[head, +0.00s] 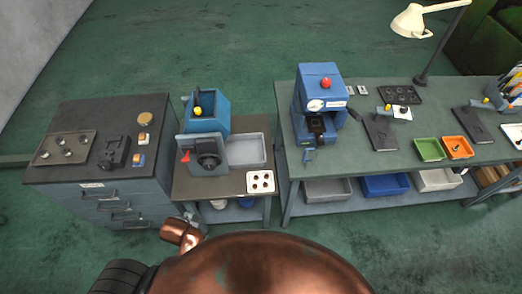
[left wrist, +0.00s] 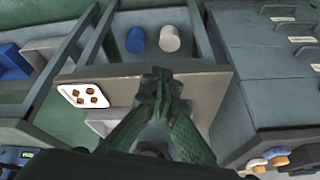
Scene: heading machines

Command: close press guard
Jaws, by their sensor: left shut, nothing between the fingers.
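A blue press (head: 320,88) with a red button on top stands at the left end of the green bench. Its dark front opening (head: 318,126) faces me, and a small blue handle-like part (head: 309,155) sits low at its front left. I cannot clearly tell which part is the guard. A smaller blue machine (head: 208,112) with a grey front plate, black knob and red lever stands on the middle table. My right gripper is not in view.
The middle table holds a grey tray (head: 246,150) and a white plate with copper parts (head: 261,182), also in the left wrist view (left wrist: 84,95). A dark drawer cabinet (head: 75,184) stands left. Bins fill the lower shelf (head: 384,185). Floor behind is clear.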

